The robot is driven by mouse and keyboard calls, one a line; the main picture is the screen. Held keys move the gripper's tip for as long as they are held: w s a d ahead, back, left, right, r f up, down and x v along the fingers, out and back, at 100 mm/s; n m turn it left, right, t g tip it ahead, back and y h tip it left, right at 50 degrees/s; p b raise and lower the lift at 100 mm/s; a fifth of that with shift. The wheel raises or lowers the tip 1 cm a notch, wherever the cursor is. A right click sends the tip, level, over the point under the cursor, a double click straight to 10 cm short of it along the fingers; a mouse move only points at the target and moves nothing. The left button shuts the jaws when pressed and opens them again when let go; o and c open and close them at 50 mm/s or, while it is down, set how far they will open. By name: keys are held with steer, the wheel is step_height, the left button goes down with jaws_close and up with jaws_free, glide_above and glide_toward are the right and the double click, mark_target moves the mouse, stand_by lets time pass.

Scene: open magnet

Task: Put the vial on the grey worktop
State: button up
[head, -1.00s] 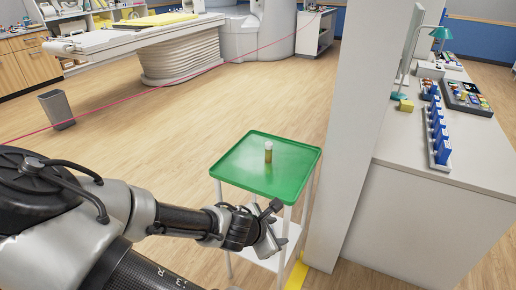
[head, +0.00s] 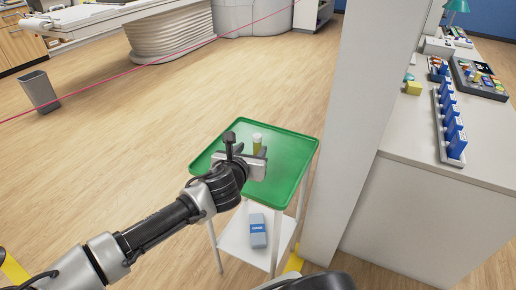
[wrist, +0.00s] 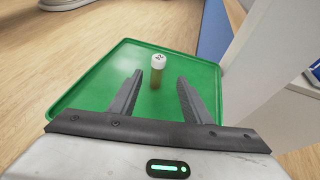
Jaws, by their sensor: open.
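The vial (head: 257,139) stands upright on a green tray (head: 285,166) on top of a small white trolley. In the wrist view the vial (wrist: 157,70) has a white cap and a yellow-brown body. My gripper (wrist: 158,90) is open and empty, with the vial just beyond and between its two fingers, apart from them. In the head view my gripper (head: 245,160) hides the vial's lower part. The grey worktop (head: 400,140) is on the right, beyond a pale wall end.
The pale wall end (head: 350,120) stands between trolley and worktop. A blue tube rack (head: 449,125), a yellow block (head: 413,88) and a tray of small items (head: 480,78) occupy the worktop.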

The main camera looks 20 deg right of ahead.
mark_target(258, 143)
steer(key=b+x, duration=0.2)
steer(key=x, duration=0.6)
steer(key=shift+d+f, duration=0.1)
steer(key=shift+f, duration=0.1)
steer(key=shift+b+x, duration=0.9)
steer(key=shift+x, duration=2.05)
steer(key=shift+w+a, duration=0.15)
steer(key=shift+a, duration=0.05)
jaws_close()
